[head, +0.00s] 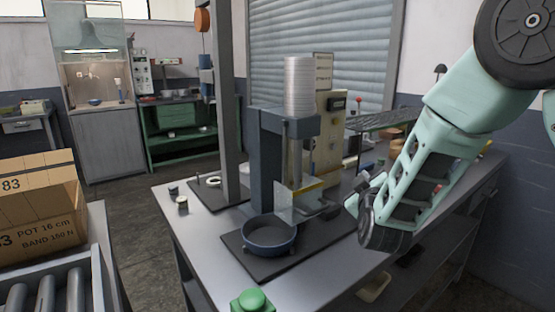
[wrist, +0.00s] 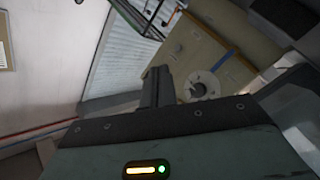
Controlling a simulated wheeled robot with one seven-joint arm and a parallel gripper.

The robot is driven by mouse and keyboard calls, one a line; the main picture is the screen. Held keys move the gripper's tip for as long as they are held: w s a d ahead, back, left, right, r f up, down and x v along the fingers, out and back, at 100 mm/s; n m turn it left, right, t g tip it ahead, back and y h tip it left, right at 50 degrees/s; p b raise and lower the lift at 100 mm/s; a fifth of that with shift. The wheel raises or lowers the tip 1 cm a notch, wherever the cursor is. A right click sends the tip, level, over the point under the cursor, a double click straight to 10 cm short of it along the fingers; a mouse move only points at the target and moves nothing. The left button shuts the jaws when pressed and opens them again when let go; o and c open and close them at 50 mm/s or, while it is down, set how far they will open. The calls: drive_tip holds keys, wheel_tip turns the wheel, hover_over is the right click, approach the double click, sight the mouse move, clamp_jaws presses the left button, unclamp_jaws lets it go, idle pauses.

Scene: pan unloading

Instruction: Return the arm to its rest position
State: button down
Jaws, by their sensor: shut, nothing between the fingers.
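My arm (head: 425,165) comes in from the upper right of the head view and bends over the right part of the workbench. My gripper (wrist: 157,73) shows in the wrist view as dark fingers closed together with nothing between them. In the head view its fingers are hard to make out against the clutter by the arm's lower end. A dark blue round pan (head: 269,237) sits on a black base plate (head: 238,243) in front of the press machine (head: 270,150), apart from my arm.
The grey workbench (head: 205,235) carries the machine with its clear guard (head: 292,203). A green button (head: 251,299) is at the near edge. A cardboard box (head: 40,205) stands by a roller conveyor (head: 50,285) at left. A dark wire rack (head: 385,120) is behind my arm.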

drive_tip(key=s+d+f+m+g+y, duration=0.1)
drive_tip(key=s+d+f+m+g, duration=0.3)
drive_tip(key=s, duration=0.5)
drive_tip(key=s+d+f+m+g+y, duration=0.1)
drive_tip(key=s+d+g, duration=0.2)
drive_tip(key=s+g, duration=0.45)
drive_tip(key=s+d+f+m+g+y, duration=0.1)
drive_tip(key=s+d+f+m+g, duration=0.25)
drive_tip(key=s, duration=0.65)
drive_tip(key=s+a+r+n+g+p, duration=0.1)
drive_tip(key=s+a+r+n, duration=0.1)
drive_tip(key=s+a+n, duration=0.2)
drive_tip(key=s+a+r+n+g+p, duration=0.1)
drive_tip(key=s+a+r+n+p, duration=0.1)
drive_tip(key=s+a, duration=0.7)
drive_tip(key=a+r+n, duration=0.1)
drive_tip(key=a+n, duration=0.1)
drive_tip(key=a, duration=0.2)
drive_tip(key=shift+s+a+r+g, duration=0.35)
drive_tip(key=shift+g, duration=0.05)
drive_tip(key=shift+n, duration=0.25)
